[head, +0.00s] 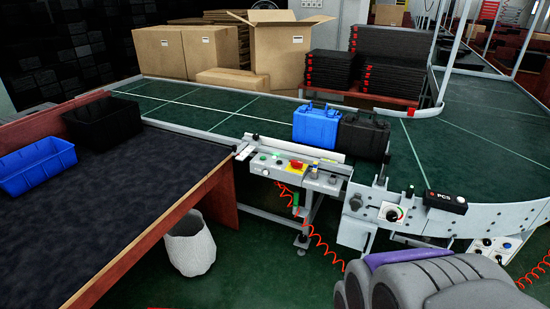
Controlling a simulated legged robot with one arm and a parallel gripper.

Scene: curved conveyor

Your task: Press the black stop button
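A grey control box (298,173) is mounted on the near side of the conveyor, at the middle of the head view. It carries small green lights or buttons, a red button on a yellow base (296,164), and small dark controls on its right part. I cannot make out which dark control is the black stop button. My gripper (425,285), a bulky grey rounded shape with a purple strip, fills the bottom right. It is well apart from the control box, and its fingertips cannot be made out.
The green curved conveyor (210,108) carries a blue case (316,124) and a black case (362,136). A dark-topped table (100,200) with blue and black bins stands left. A white waste bin (190,245) and red coiled cables are below. A dial (391,213) sits right of the box.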

